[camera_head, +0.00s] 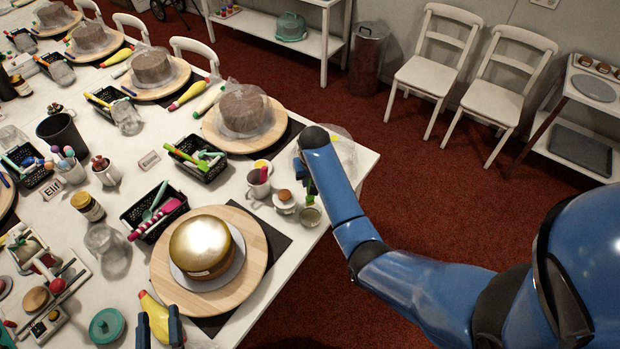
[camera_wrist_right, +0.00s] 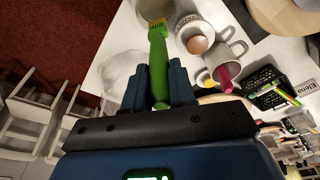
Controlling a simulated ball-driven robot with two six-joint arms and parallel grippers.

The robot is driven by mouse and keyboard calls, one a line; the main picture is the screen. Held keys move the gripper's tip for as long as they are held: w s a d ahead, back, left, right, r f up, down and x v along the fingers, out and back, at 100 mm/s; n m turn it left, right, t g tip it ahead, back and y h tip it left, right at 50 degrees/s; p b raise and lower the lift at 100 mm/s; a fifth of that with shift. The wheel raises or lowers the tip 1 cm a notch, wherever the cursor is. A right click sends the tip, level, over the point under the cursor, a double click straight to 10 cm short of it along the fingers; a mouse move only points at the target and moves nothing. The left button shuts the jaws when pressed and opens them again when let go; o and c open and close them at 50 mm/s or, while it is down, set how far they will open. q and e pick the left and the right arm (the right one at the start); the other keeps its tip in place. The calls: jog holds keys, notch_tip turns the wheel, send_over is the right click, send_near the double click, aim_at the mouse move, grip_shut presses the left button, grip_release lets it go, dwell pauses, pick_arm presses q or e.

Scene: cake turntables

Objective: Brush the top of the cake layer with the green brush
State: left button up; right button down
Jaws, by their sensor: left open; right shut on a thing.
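The cake layer (camera_head: 203,243) has a shiny golden top and stands on a pale board on the round wooden turntable (camera_head: 254,232), near the table's front edge. My right gripper (camera_wrist_right: 157,88) is shut on the green brush (camera_wrist_right: 157,62). The brush's pale bristles point away from the jaws, at the rim of a glass jar (camera_wrist_right: 150,8). In the head view the brush (camera_head: 309,199) shows only as a small green bit above the jar (camera_head: 310,217), right of the cake.
A white pot with a brown egg-like top (camera_head: 284,200) and a mug with a pink tool (camera_head: 258,183) stand beside the jar. A black basket of tools (camera_head: 153,211) is behind the cake. A teal lid (camera_head: 107,325) lies at the front left.

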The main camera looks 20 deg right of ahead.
jog(key=shift+f+b, duration=1.5)
jog(key=shift+f, duration=0.4)
jog(key=shift+f+b, duration=1.75)
jog(key=shift+f, duration=0.95)
jog(key=shift+r, duration=0.1)
jog(key=shift+r+p, duration=3.35)
jog(key=shift+p, duration=0.05)
notch_tip(320, 180, up, 3)
jog(key=p, duration=0.2)
jog(key=shift+f+p, duration=0.15)
jog(key=shift+p, duration=0.15)
jog(key=shift+r+p, duration=0.55)
jog(key=shift+r, duration=0.6)
jog(key=shift+f, duration=0.15)
